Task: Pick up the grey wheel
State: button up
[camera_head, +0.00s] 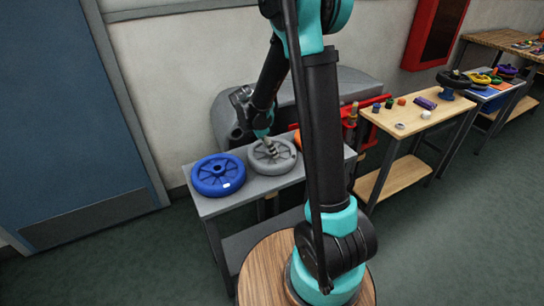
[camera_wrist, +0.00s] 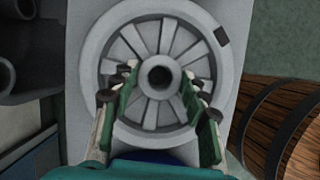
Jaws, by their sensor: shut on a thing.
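The grey wheel (camera_head: 262,163) lies flat on a grey table beside a blue wheel (camera_head: 218,176). In the wrist view the grey wheel (camera_wrist: 126,54) fills the upper middle, with its spokes and round hub showing. My gripper (camera_head: 268,144) reaches down from above onto the middle of the grey wheel. In the wrist view my gripper (camera_wrist: 158,84) has one finger on each side of the hub and is shut on it. The wheel appears to rest on the table top; any small gap under it cannot be seen.
The grey table (camera_head: 222,207) is narrow. An orange thing (camera_head: 297,139) is partly hidden behind my arm. A wooden table (camera_head: 440,115) with small objects stands to the right. A wooden barrel-like thing (camera_wrist: 285,120) shows at right in the wrist view.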

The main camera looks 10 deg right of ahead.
grip_shut()
